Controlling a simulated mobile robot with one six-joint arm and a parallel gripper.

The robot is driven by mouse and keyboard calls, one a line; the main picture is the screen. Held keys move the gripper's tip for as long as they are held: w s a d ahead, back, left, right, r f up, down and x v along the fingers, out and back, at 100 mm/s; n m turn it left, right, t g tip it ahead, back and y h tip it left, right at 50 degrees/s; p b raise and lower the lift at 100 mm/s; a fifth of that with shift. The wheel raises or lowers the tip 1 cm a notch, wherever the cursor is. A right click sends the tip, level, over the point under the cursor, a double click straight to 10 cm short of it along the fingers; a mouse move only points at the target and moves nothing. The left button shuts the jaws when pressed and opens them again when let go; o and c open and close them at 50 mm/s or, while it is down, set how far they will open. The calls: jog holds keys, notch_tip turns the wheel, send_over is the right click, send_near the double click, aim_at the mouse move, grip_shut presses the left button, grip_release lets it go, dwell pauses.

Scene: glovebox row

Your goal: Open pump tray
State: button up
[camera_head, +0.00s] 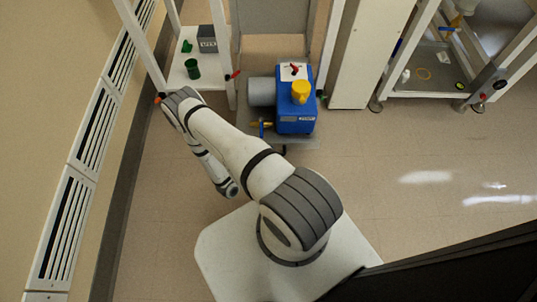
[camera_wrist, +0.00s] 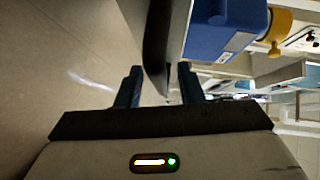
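The pump tray is a thin grey slab (camera_head: 303,142) under the blue pump (camera_head: 296,112) in the head view, at the foot of the white frame. A small dark part (camera_head: 284,150) shows at its front edge. In the wrist view the tray appears as a dark band (camera_wrist: 156,35) beside the blue pump body (camera_wrist: 225,28). My gripper (camera_wrist: 160,87) is open, its two dark fingers apart. The tray's narrow near end shows between the fingers in the picture; I cannot tell whether it is within their reach. In the head view my arm hides the gripper.
A wall with vents (camera_head: 75,205) runs along the left. A white frame stands at upper right. The floor (camera_head: 400,170) at right is clear.

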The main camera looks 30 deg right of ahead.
jog(key=p+v, duration=0.1)
jog(key=v, duration=0.6)
jog(key=shift+a, duration=0.2)
jog(key=shift+s, duration=0.1)
jog(key=w+a+r+m+g+y+p, duration=0.1)
jog(key=w+r+m+g+y+p, duration=0.35)
jog(key=r, duration=1.05)
jog(key=s+a+r+m+g+h+p, duration=0.1)
jog(key=r+m+p, duration=0.4)
jog(key=r+m, duration=0.7)
jog(key=w+r+m+g+y+p, duration=0.2)
jog(key=r+m+p, duration=0.3)
jog(key=r, duration=1.2)
jog(key=s+a+r+m+t+y+p, duration=0.1)
jog(key=s+r+m+t+y+p, duration=0.1)
jog(key=r, duration=1.1)
jog(key=s+a+r+m+t+y+p, duration=0.2)
jog(key=s+r+m+y+p, duration=0.3)
jog(key=r, duration=0.8)
jog(key=s+a+r+m+t+y+p, duration=0.1)
jog(key=s+r+m+t+y+p, duration=0.1)
jog(key=s+r+m+p, duration=0.3)
notch_tip(320, 180, up, 8)
jog(key=m+y+p, duration=0.1)
jog(key=m+p, duration=0.2)
jog(key=m, duration=0.3)
jog(key=shift+s+a+m, duration=0.35)
jog(key=shift+s, duration=0.05)
jog(key=shift+t+y, duration=0.25)
